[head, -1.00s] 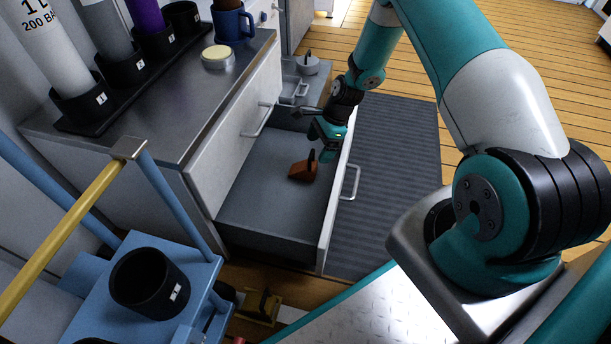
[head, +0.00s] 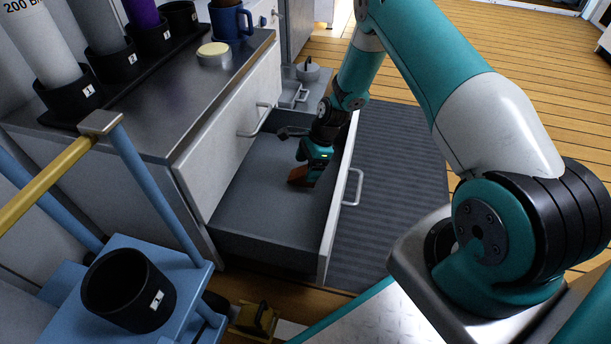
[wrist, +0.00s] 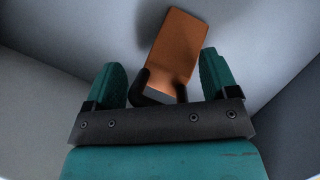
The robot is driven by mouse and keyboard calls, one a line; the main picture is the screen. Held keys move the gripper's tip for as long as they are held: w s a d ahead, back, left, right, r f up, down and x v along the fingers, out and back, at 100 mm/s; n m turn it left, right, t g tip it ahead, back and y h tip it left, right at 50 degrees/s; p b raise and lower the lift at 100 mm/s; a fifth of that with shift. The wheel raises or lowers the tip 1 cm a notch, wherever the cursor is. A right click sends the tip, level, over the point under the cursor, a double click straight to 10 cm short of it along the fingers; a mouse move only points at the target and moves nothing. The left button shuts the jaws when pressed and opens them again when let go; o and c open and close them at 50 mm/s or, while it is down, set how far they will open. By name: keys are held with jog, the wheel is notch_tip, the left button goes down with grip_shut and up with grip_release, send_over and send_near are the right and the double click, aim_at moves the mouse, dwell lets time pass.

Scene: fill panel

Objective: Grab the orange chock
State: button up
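The orange chock (head: 298,177) lies on the floor of the open drawer (head: 262,212). It also shows in the wrist view (wrist: 173,48), a wedge with a dark handle (wrist: 150,97) at its near end. My gripper (head: 308,178) is down inside the drawer at the chock and hides part of it. In the wrist view my gripper's two teal fingers (wrist: 162,78) are apart, one on each side of the chock's handle end. Gaps show between the fingers and the chock.
The drawer's front panel (head: 338,215) with its handle stands close to the right of my gripper. A metal counter (head: 150,105) holds a blue mug (head: 228,20) and cylinders in black holders. A blue cart (head: 190,300) with a black cup (head: 128,290) stands at lower left.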

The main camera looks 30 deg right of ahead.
jog(key=c, duration=1)
jog(key=shift+o, duration=0.2)
jog(key=shift+d, duration=0.1)
